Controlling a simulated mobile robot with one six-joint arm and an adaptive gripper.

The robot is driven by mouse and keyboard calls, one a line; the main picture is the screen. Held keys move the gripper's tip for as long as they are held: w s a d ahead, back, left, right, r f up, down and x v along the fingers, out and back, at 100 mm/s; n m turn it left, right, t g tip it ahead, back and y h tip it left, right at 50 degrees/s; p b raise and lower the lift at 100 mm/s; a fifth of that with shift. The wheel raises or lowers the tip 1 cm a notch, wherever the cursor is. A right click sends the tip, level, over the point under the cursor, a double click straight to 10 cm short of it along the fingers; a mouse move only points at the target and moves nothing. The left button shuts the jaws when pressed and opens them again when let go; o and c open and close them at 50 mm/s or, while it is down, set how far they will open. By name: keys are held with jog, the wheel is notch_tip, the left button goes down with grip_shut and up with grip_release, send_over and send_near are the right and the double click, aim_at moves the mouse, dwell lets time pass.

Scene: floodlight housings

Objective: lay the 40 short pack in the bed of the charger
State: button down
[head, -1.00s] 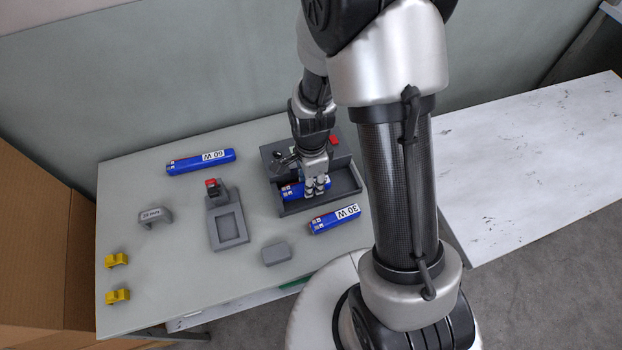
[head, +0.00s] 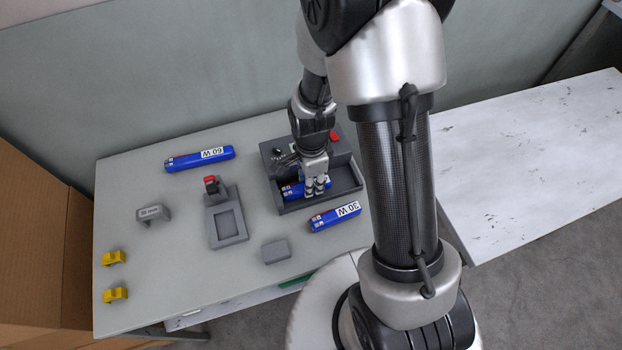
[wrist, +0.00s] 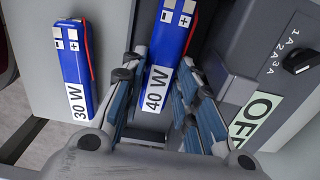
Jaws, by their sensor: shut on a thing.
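The 40 W pack is a blue block with a white label (wrist: 158,88) and two terminal pads, seen in the wrist view between the fingers. In the head view the pack (head: 292,190) lies low inside the bed of the charger (head: 292,208), a dark grey tray with a raised back. My gripper (head: 316,184) is shut on the pack from above; it also shows in the wrist view (wrist: 160,105). The fingers hide part of the pack, and I cannot tell whether it rests on the bed floor. The charger's knob (wrist: 300,60) and an OFF display (wrist: 257,112) show in the wrist view.
A 30 W pack (head: 335,217) lies just in front of the charger. A 60 W pack (head: 200,159) lies at the back left. A grey fixture with a red part (head: 226,222), a grey block (head: 275,251), a labelled grey bracket (head: 152,213) and two yellow clips (head: 115,258) stand on the table.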

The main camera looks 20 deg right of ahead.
jog(key=c, duration=1.2)
grip_release()
jog(key=shift+r, duration=0.1)
jog(key=shift+w+r, duration=0.15)
jog(key=s+r+n+t, duration=0.1)
jog(key=s+r+n, duration=0.2)
jog(key=r, duration=0.8)
jog(key=s+r+n+t, duration=0.15)
jog(key=r+n, duration=0.25)
jog(key=r, duration=0.6)
jog(key=s+r+n, duration=0.2)
jog(key=s+n, duration=0.1)
jog(key=s+r+n+t, duration=0.1)
jog(key=s+r+n, duration=0.1)
jog(key=s+n, duration=0.2)
jog(key=s+r+n+t, duration=0.1)
jog(key=s+r+n, duration=0.2)
jog(key=s+n, duration=0.1)
